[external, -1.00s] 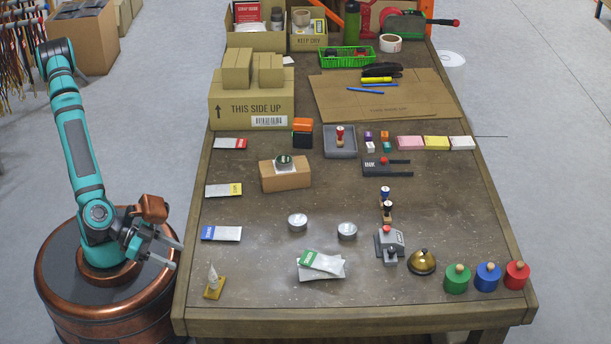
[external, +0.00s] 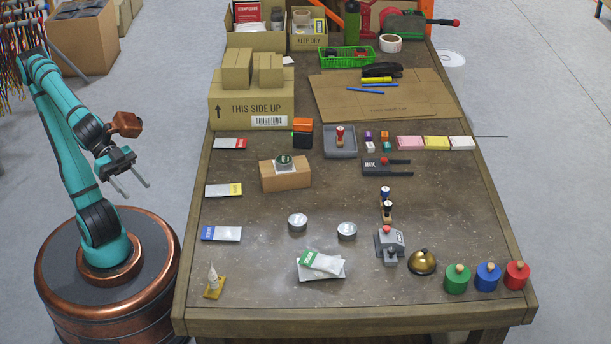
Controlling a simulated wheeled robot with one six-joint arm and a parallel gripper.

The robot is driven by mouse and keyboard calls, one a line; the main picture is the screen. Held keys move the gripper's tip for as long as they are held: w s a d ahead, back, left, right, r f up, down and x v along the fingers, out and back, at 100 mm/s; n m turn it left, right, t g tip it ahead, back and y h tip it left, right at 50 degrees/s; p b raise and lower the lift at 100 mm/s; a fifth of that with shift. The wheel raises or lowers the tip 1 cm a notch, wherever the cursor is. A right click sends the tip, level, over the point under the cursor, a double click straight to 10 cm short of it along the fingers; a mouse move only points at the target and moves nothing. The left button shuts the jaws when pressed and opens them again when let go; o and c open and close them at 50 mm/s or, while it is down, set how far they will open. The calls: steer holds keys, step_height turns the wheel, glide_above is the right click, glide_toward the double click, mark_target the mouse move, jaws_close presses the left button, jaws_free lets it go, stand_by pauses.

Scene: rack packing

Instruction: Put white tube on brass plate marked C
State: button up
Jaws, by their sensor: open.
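A small white tube (external: 212,271), narrow at the top, stands upright at the front left corner of the table. It stands on a brass-coloured plate (external: 211,294); no letter on this plate can be read at this size. No other brass plate is clearly seen. My gripper (external: 137,190) is open and empty. It is off the left edge of the table, raised, up and to the left of the white tube and well apart from it.
White packets with red (external: 230,143), yellow (external: 224,190) and blue (external: 221,233) ends lie along the table's left side.

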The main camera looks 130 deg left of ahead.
steer(key=s+r+m+t, duration=0.1)
steer(key=s+r+t, duration=0.2)
steer(key=s+r, duration=0.4)
steer(key=shift+a+r+m+t, duration=0.3)
steer(key=shift+a+r+t, duration=0.15)
steer(key=shift+r, duration=0.4)
